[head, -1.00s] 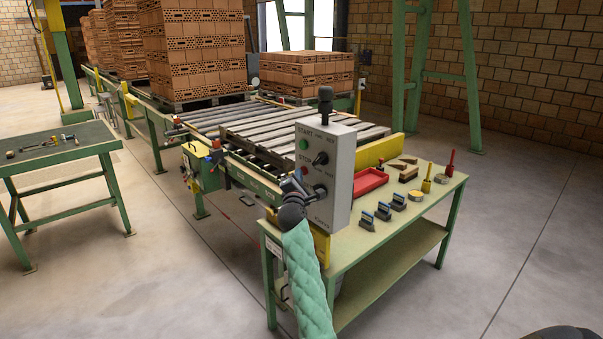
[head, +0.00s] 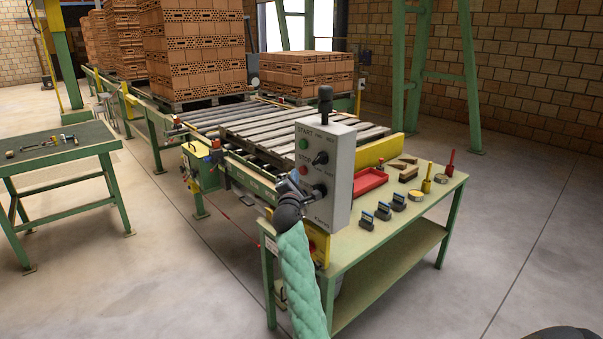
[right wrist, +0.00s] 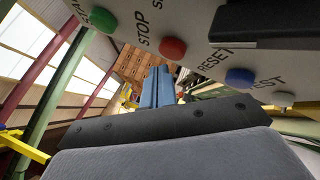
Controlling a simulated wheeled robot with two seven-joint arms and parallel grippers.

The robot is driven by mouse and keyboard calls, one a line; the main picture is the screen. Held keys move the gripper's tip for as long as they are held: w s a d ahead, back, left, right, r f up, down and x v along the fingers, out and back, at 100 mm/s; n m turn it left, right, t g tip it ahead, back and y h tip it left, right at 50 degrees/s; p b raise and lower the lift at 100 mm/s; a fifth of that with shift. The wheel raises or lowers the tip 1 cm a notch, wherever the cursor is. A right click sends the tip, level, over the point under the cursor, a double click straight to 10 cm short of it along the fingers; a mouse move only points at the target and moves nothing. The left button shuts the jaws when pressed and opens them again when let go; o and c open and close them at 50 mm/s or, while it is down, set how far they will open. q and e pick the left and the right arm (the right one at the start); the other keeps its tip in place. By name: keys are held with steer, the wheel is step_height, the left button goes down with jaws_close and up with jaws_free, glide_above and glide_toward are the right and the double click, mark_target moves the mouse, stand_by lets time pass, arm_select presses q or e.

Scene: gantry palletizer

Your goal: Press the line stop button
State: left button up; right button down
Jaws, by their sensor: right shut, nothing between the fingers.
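The line stop button is a red button marked STOP (head: 303,170) on the front of a grey control box (head: 341,185). It also shows large in the right wrist view (right wrist: 172,48). My right gripper (head: 296,184) is at the box's front left side, with its tips just below and left of the red button. In the right wrist view its blue-grey fingers (right wrist: 158,86) are together and empty, their tips close under the red button in the picture. I cannot tell whether they touch it. My left gripper is not in view.
A green START button (head: 303,144) sits above the red one. A blue RESET button (right wrist: 240,78) and a pale button (right wrist: 283,99) are beside it. Black knobs (head: 320,158) stick out from the box. The box stands at a green workbench (head: 420,217) with tools, next to a roller conveyor (head: 205,117).

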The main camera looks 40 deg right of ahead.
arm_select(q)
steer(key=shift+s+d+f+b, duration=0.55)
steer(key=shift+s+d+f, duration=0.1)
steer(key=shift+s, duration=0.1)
arm_select(e)
steer(key=shift+s+a, duration=0.15)
steer(key=shift+a, duration=2.35)
